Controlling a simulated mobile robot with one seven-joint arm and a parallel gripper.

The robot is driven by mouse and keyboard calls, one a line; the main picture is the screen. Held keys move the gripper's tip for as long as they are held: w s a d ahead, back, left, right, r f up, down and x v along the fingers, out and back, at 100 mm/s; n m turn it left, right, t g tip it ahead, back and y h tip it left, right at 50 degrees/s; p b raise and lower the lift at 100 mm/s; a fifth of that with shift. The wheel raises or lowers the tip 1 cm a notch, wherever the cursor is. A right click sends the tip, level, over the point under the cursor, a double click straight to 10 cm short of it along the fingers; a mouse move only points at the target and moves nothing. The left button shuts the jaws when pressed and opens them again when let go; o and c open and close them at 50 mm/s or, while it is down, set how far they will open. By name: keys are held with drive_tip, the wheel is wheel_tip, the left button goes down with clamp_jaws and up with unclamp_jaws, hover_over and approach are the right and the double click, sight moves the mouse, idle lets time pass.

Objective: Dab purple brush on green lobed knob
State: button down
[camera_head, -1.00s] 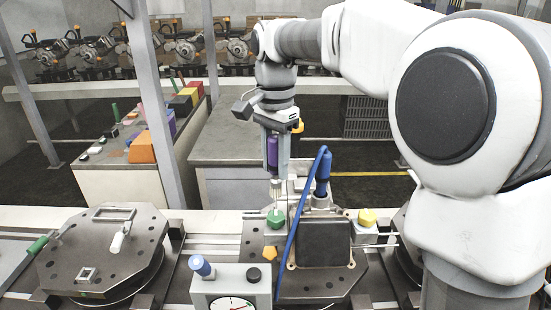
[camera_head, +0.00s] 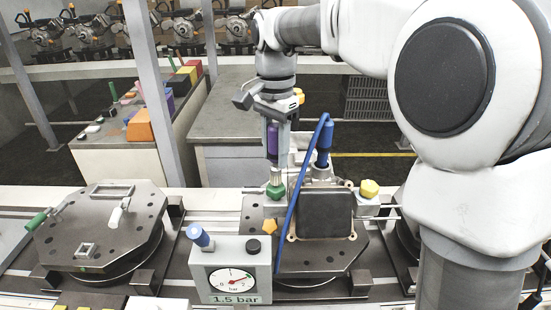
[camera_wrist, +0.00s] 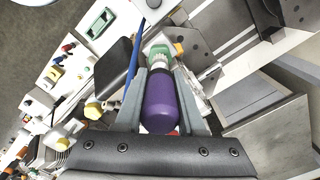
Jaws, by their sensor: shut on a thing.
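The purple brush (camera_head: 272,142) is upright in my gripper (camera_head: 277,155), which is shut on its handle. In the wrist view the purple handle (camera_wrist: 160,103) lies between the two fingers. The brush's pale lower end (camera_head: 276,176) points down at the green lobed knob (camera_head: 276,191) and appears to meet its top. In the wrist view the pale bristles (camera_wrist: 160,59) overlap the green knob (camera_wrist: 164,47), so the exact contact is partly hidden. The knob sits on a grey block on the middle fixture plate.
A blue-handled connector (camera_head: 324,143) with a blue cable (camera_head: 293,207) stands close right of the brush. A dark square plate (camera_head: 325,214), a yellow knob (camera_head: 369,188) and an orange knob (camera_head: 269,227) are nearby. A pressure gauge box (camera_head: 231,268) stands in front.

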sight(275, 125)
drive_tip(key=shift+f, duration=0.5)
idle(1.0)
drive_tip(key=shift+r, duration=0.15)
idle(0.4)
wheel_tip(275, 125, up, 7)
drive_tip(key=p, duration=0.6)
